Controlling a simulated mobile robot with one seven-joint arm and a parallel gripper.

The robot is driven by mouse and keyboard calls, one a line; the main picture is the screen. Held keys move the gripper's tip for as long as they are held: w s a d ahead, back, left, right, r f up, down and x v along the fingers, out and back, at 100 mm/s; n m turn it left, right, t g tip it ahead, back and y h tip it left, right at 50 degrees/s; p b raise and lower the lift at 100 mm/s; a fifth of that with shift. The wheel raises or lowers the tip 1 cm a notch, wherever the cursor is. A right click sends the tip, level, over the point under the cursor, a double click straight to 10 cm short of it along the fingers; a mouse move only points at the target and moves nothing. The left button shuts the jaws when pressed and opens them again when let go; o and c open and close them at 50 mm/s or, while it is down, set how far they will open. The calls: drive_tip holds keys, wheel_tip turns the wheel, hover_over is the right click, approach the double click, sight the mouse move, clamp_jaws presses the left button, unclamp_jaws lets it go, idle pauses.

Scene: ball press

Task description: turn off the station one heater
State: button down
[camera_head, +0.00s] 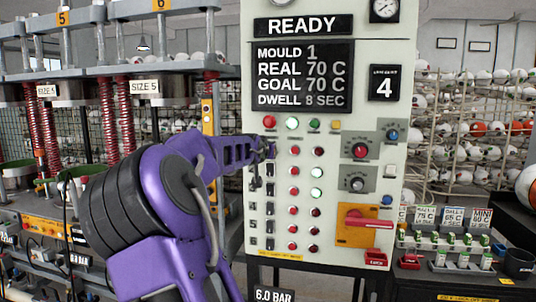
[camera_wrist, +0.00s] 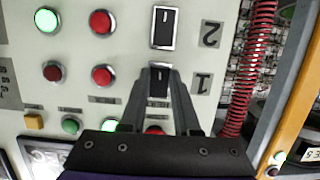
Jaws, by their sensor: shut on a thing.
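The station one heater switch (camera_wrist: 158,87) is a small black switch beside the label 1 (camera_wrist: 203,84) in the wrist view. My gripper (camera_wrist: 157,76) is at the panel with its two fingers on either side of this switch, shut on it. In the head view my gripper (camera_head: 269,150) covers the switch at the top of the left column. In that row, the red button (camera_head: 295,150) and the dark red lamp (camera_head: 319,152) are to the right of my gripper. The lamp looks unlit. The exact position of the switch lever is hard to tell.
The station two switch (camera_wrist: 165,27) is close by, with a lit green lamp (camera_wrist: 47,18) in its row. Several more switches run down the panel's left column. The display (camera_head: 302,76) reads READY, mould 1, real 70 C, goal 70 C. A red handle (camera_head: 369,220) is lower right.

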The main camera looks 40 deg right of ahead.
drive_tip(key=c, duration=0.6)
unclamp_jaws()
drive_tip(key=shift+c, duration=0.2)
drive_tip(key=v, duration=1.7)
drive_tip(key=shift+s, duration=0.2)
drive_tip(key=shift+a, duration=0.15)
